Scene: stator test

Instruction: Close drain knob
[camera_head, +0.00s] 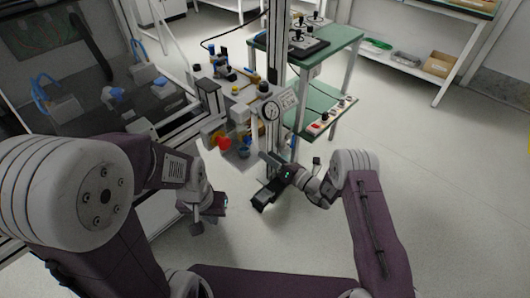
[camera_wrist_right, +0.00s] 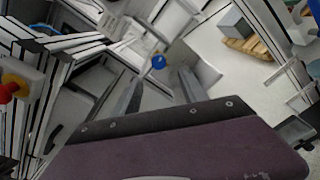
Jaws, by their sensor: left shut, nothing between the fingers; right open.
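A small blue knob (camera_head: 243,152) sits low on the test rig in the head view. In the right wrist view the blue knob (camera_wrist_right: 158,62) appears beyond and between the fingertips, apart from them. A red knob (camera_head: 223,142) is just left of it; red and yellow also show at the left edge of the right wrist view (camera_wrist_right: 10,90). No readable label shows which is the drain knob. My right gripper (camera_head: 259,180) is open and empty, to the right of and below the blue knob. My left gripper (camera_head: 208,208) is shut and empty, below the red knob.
A round gauge (camera_head: 271,110) and a white sign (camera_head: 288,103) are on the rig above the knobs. A green-topped cart (camera_head: 340,40) stands behind to the right. A dark bench (camera_head: 100,120) is at left. The floor (camera_head: 440,180) at right is clear.

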